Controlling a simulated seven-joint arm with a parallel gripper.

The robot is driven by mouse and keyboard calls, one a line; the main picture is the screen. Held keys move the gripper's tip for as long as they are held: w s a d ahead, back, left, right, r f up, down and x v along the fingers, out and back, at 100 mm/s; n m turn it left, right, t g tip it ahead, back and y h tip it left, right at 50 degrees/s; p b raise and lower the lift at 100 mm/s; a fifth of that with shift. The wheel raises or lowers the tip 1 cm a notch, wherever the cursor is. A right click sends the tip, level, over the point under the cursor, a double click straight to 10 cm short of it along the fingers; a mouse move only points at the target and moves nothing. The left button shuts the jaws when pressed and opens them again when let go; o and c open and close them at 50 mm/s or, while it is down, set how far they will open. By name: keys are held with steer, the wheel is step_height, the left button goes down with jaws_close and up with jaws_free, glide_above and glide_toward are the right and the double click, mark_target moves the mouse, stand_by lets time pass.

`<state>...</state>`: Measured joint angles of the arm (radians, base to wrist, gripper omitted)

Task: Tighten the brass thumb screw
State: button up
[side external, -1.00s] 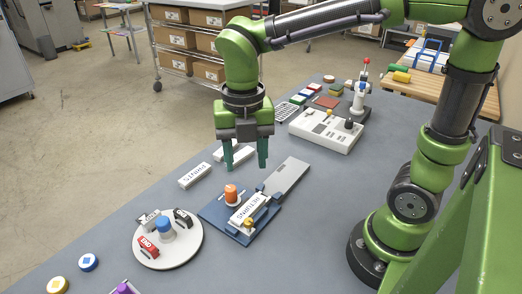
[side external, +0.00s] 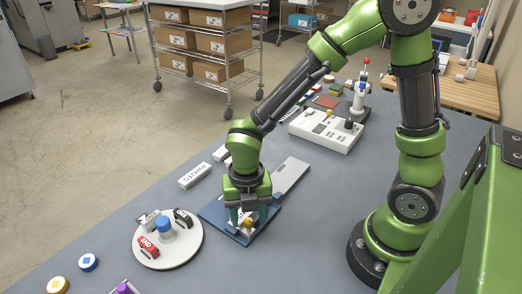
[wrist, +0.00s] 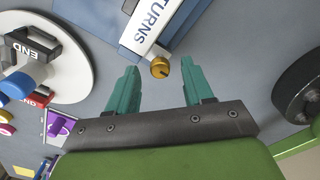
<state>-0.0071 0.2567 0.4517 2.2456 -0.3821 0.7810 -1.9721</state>
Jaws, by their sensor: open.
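The brass thumb screw (wrist: 159,68) sits at the end of a white plate (wrist: 150,30) lettered "…TURNS" in the wrist view. A slot shows across its head. It also shows in the side view (side external: 248,223), at the front of the blue base (side external: 261,228). My gripper (wrist: 161,78) is open, with its teal fingers spread to either side of the screw and apart from it in the wrist view.
A round white turntable (side external: 190,249) with a blue knob and small labelled blocks stands close on the left. A grey slab (side external: 290,174) lies behind the base. A white control box (side external: 326,132) stands farther back.

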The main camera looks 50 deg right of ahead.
steer(key=shift+f, duration=0.2)
jaws_close()
